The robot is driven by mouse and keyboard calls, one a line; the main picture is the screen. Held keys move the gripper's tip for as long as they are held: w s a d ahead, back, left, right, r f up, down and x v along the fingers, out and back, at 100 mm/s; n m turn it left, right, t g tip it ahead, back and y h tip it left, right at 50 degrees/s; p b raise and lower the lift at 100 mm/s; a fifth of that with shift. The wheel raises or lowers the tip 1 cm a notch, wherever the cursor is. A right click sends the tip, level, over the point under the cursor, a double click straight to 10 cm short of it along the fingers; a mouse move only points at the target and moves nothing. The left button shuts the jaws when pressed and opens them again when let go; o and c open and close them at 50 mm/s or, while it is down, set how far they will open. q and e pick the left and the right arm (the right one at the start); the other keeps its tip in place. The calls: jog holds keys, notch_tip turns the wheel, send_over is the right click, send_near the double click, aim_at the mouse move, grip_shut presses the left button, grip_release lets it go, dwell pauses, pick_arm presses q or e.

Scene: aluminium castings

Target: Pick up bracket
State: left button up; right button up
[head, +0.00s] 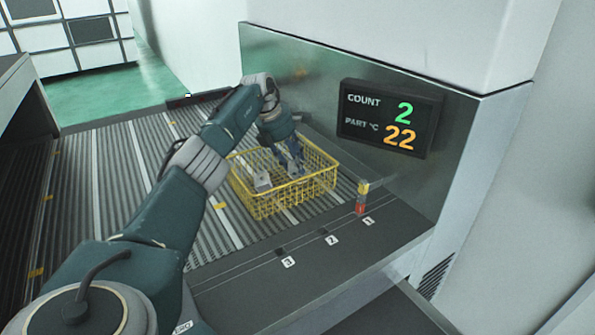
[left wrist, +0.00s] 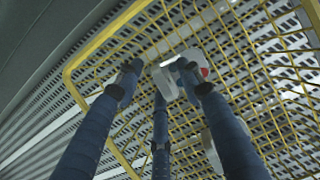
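A yellow wire basket (head: 262,206) stands on the ribbed conveyor and holds light grey castings. My left gripper (head: 290,163) reaches down into it from above. One grey casting (head: 262,181) lies at the basket's left side; another shows beside the fingers. In the left wrist view, the three blue fingers of my left gripper (left wrist: 158,78) are spread. A light grey bracket-like casting (left wrist: 166,86) lies between and beyond the fingertips, partly covered by the right one. A gap shows between it and the left fingertip. Another grey casting (left wrist: 211,152) is mostly hidden behind the right finger. My right gripper is not in view.
A display (head: 390,118) on the metal wall reads count 2 and part temperature 22. Marks 2 and 3 look empty. The wall is close behind the basket.

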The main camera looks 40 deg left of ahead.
pick_arm(q)
grip_shut()
